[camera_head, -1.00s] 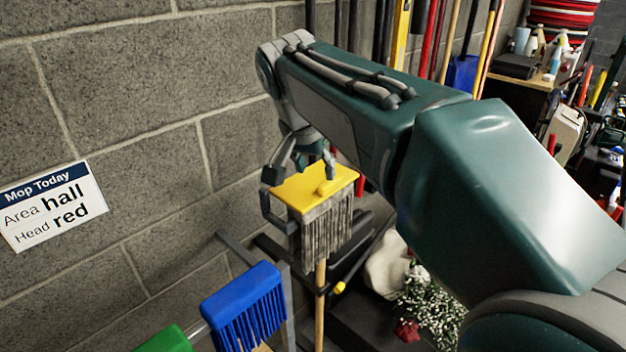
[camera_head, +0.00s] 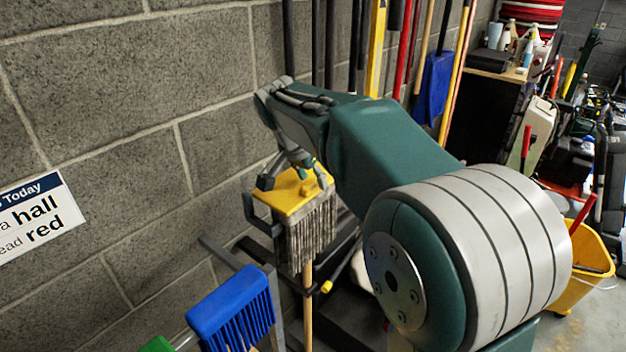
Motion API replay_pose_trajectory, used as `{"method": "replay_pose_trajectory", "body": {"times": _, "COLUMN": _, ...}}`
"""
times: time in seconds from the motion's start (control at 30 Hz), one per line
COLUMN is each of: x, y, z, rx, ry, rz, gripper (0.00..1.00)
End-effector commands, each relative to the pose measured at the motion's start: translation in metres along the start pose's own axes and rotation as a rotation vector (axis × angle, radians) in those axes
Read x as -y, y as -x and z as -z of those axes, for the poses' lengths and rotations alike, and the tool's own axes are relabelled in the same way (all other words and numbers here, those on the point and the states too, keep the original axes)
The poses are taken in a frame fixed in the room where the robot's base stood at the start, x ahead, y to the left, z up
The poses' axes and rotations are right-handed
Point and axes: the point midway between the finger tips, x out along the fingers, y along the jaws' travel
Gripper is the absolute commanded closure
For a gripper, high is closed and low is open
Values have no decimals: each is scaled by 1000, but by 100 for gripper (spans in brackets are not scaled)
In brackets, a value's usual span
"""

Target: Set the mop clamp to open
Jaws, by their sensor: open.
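The mop stands head up near the wall, with a yellow clamp (camera_head: 283,198) on top. Grey strands (camera_head: 312,238) hang from the clamp, and a wooden handle (camera_head: 307,315) runs down below. A small raised yellow piece sits on the clamp's right part. My gripper (camera_head: 295,180) is open just over the clamp, one finger near its left edge and the other near the raised piece. I cannot tell whether the fingers touch the clamp, or whether the clamp is open or closed.
A blue brush (camera_head: 232,308) and a green brush head (camera_head: 158,344) stand at the lower left. Poles line the wall behind my arm. A yellow bucket (camera_head: 590,268) is at the right.

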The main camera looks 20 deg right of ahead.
Motion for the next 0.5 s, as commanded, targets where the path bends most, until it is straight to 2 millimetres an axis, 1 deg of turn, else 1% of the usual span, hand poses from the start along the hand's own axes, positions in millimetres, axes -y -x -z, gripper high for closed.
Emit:
{"method": "replay_pose_trajectory", "body": {"times": 0.1, "x": 0, "y": -9, "z": 0, "rx": 0, "ry": 0, "rz": 0, "gripper": 40}}
{"method": "replay_pose_trajectory", "body": {"times": 0.37, "x": 0, "y": -11, "z": 0, "rx": 0, "ry": 0, "rz": 1, "gripper": 40}}
{"method": "replay_pose_trajectory", "body": {"times": 0.4, "x": 0, "y": -11, "z": 0, "rx": 0, "ry": 0, "rz": 1, "gripper": 44}}
{"method": "replay_pose_trajectory", "body": {"times": 0.47, "x": 0, "y": -10, "z": 0, "rx": 0, "ry": 0, "rz": 1, "gripper": 71}}
{"method": "replay_pose_trajectory", "body": {"times": 0.5, "x": 0, "y": -10, "z": 0, "rx": 0, "ry": 0, "rz": 1, "gripper": 89}}
